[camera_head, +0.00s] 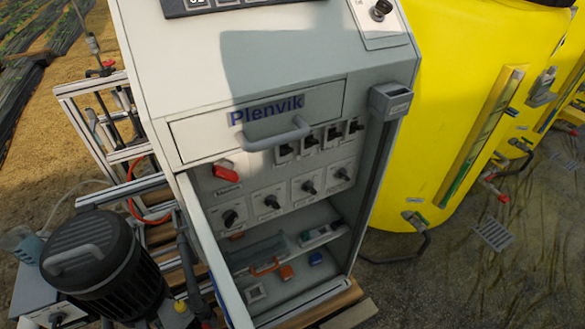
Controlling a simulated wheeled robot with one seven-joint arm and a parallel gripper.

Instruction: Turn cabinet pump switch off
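The grey-white cabinet (195,70) marked "Plenvik" stands in the middle of the head view. Its front has a row of black rotary switches on pale plates: the leftmost (231,217), a second (271,202), a third (308,187) and the rightmost (342,174). A red switch (226,171) sits above the leftmost one. Several smaller black switches (310,141) sit at the upper right. Labels are too small to read, so I cannot tell which is the pump switch or how it is set. My gripper is not in view.
A drawer handle (275,135) juts out above the switches. A door panel (217,262) stands open at the left. A lower bay holds an orange-handled item (264,267) and small blocks. A black motor (105,265) stands left, a yellow tank (455,90) right.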

